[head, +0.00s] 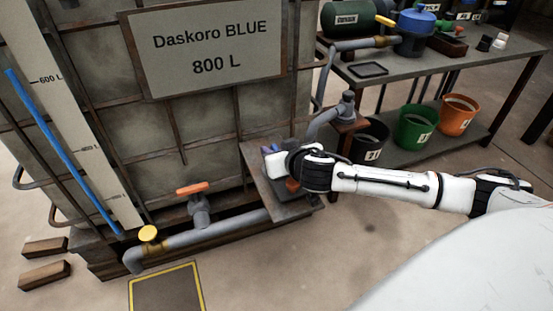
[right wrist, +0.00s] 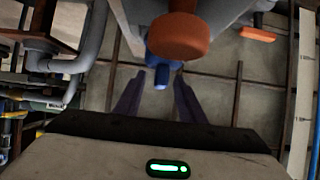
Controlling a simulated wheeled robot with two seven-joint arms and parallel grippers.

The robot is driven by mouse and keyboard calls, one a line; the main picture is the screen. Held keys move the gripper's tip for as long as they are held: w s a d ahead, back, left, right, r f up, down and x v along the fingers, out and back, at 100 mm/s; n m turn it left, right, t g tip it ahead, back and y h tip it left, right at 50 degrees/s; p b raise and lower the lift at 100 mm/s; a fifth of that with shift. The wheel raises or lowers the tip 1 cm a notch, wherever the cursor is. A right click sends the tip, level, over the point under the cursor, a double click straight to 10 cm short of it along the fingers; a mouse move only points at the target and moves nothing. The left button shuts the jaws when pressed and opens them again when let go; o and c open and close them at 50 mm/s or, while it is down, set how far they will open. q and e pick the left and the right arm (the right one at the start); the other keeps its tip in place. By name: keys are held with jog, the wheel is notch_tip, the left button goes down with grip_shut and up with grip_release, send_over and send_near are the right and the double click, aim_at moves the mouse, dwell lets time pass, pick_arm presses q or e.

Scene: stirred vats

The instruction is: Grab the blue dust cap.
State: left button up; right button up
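The blue dust cap (right wrist: 161,76) shows in the right wrist view, low behind a round orange-red knob (right wrist: 178,38), which partly covers the blue part. My right gripper (right wrist: 158,84) is open, with one dark purple finger on each side of the cap. I cannot tell whether the fingers touch it. In the head view my right gripper (head: 271,149) is over the small metal shelf at the vat's right corner. The orange-red knob (head: 292,184) shows just under the hand. My left gripper is out of view.
The vat's sign (head: 218,50) hangs behind the hand. A grey pipe with an orange-handled valve (head: 192,188) and a yellow cap (head: 148,233) runs along the vat's foot. A bench (head: 440,70) with buckets beneath stands at the right. Open floor lies in front.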

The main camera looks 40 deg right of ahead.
grip_shut()
